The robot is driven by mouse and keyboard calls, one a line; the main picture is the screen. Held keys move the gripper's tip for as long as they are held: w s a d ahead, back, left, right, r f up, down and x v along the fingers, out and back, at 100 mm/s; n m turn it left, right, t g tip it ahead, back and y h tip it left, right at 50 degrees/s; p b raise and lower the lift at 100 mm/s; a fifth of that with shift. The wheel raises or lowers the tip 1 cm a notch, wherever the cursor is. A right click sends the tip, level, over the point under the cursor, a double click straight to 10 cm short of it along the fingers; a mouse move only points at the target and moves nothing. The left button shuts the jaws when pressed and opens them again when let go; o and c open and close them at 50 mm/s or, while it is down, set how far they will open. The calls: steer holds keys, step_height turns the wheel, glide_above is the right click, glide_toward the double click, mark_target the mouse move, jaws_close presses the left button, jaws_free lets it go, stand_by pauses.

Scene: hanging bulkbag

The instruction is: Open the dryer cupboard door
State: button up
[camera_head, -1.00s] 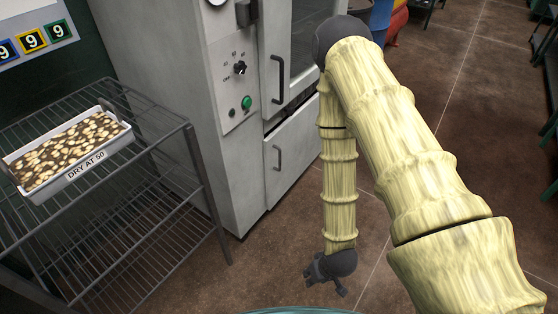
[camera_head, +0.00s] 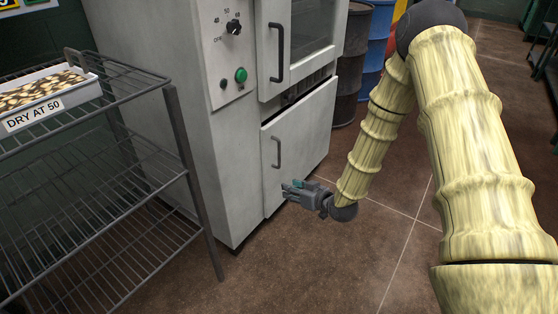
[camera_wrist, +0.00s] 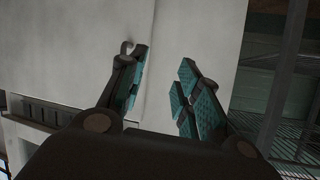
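The dryer (camera_head: 165,90) is a tall grey cabinet left of centre in the head view. Its upper door (camera_head: 312,28) has a glass window and a long dark handle (camera_head: 277,52); its lower door (camera_head: 308,135) has a smaller dark handle (camera_head: 277,153). Both doors look shut. My gripper (camera_head: 290,190) is just in front of the lower door's bottom left area, below the small handle. In the wrist view my gripper (camera_wrist: 160,85) is open and empty, its teal pads apart before a pale panel. A small hook-like part (camera_wrist: 127,47) shows beside the left finger; whether they touch is unclear.
A wire rack (camera_head: 178,135) with a white tray labelled DRY AT 50 (camera_head: 50,109) stands left of the dryer. A control knob (camera_head: 233,27) and green button (camera_head: 240,75) sit on the dryer's front. Barrels (camera_head: 350,60) stand behind; floor at right is clear.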

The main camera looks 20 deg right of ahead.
mark_target(280, 147)
steer(key=w+d+r+n+t+y+b, duration=0.25)
steer(key=w+d+r+t+b, duration=0.2)
steer(key=w+b, duration=0.45)
steer(key=shift+g+y, duration=0.25)
steer(key=shift+g, duration=0.1)
steer(key=shift+w+d+b+x, duration=0.15)
steer(key=shift+b+x, duration=0.6)
steer(key=shift+x, duration=1)
steer(key=shift+d+b+x, duration=0.15)
steer(key=shift+b+x, duration=0.6)
steer(key=shift+x, duration=1)
steer(key=shift+w+d+b+x, duration=0.15)
steer(key=shift+b+x, duration=0.6)
steer(key=shift+x, duration=1)
steer(key=shift+r, duration=0.2)
jaws_close()
